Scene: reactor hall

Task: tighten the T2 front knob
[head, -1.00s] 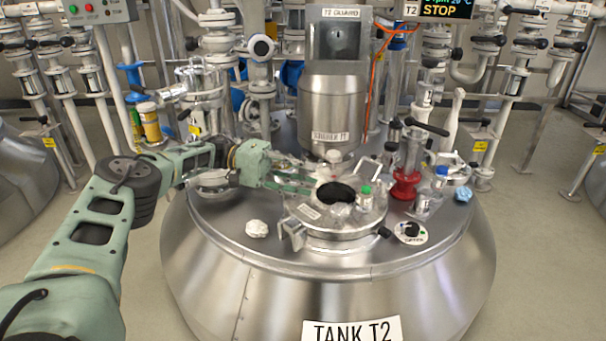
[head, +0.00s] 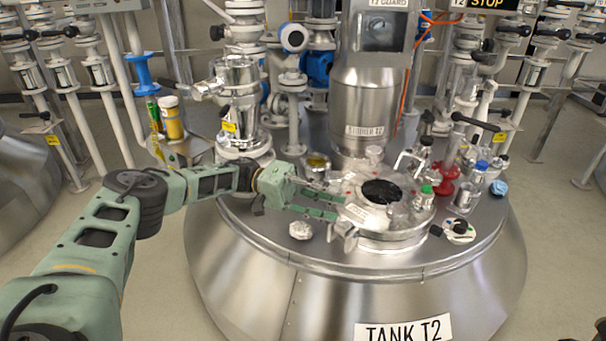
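Tank T2 (head: 300,275) is a steel dome with a round hatch (head: 392,236) on top, its dark opening facing up. A metal clamp bracket (head: 343,237) sits at the hatch's front left, and a small black knob (head: 436,230) sits at its front right. I cannot tell which of them is the T2 front knob. My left gripper (head: 338,207) is beside the hatch's left side, just behind and above the bracket. Its two green fingers are apart with nothing seen between them. Whether a fingertip touches the hatch is unclear. My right gripper is not in view.
A steel cylinder (head: 364,110) stands behind the hatch. A green-capped bottle (head: 424,200), a red fitting (head: 445,182) and a blue-capped bottle (head: 478,175) crowd its right. A crumpled white wad (head: 301,230) lies at the front left. The front dome is clear.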

